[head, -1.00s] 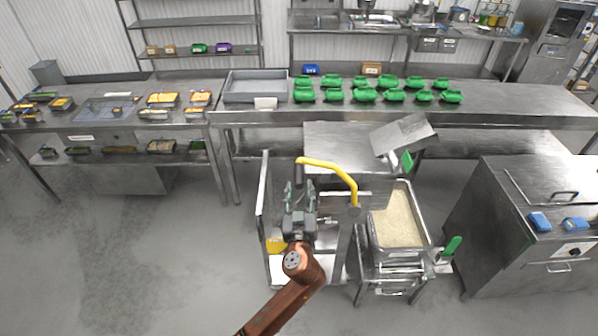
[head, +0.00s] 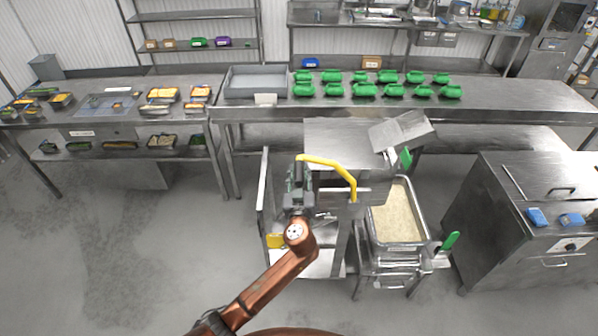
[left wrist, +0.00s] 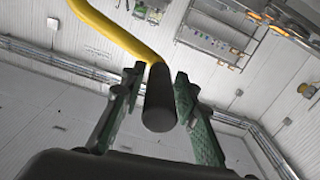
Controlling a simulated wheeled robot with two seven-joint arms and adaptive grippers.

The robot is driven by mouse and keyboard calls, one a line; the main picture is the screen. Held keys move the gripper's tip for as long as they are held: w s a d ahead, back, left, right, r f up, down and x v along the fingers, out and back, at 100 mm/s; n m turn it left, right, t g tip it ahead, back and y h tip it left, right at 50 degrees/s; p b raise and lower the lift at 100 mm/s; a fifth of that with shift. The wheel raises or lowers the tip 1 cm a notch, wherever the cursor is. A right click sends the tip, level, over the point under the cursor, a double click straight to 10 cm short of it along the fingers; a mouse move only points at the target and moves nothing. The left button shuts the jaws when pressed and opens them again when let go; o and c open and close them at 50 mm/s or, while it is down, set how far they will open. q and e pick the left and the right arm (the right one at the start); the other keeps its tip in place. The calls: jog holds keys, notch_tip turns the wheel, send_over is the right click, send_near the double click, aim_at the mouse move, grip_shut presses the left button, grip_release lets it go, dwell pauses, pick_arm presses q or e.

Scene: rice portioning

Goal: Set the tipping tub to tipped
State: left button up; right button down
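The yellow handle (head: 335,167) is a bent bar on the steel tipping-tub assembly (head: 346,134) in the head view. Its free end points left and carries a black grip, which shows in the left wrist view (left wrist: 160,100). My left gripper (head: 299,172) is at that free end. In the left wrist view its two green fingers (left wrist: 158,82) stand on either side of the black grip. They look open, with a narrow gap at the left; contact at the right cannot be told. The tub's inside is hidden from me. My right gripper is not in view.
A steel bin of rice (head: 398,217) stands on a stand at right, with a green-handled tool (head: 450,241) at its edge. Several green containers (head: 364,90) stand on the back table. Floor at left is clear.

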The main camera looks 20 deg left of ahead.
pick_arm(q)
grip_shut()
dwell(0.4)
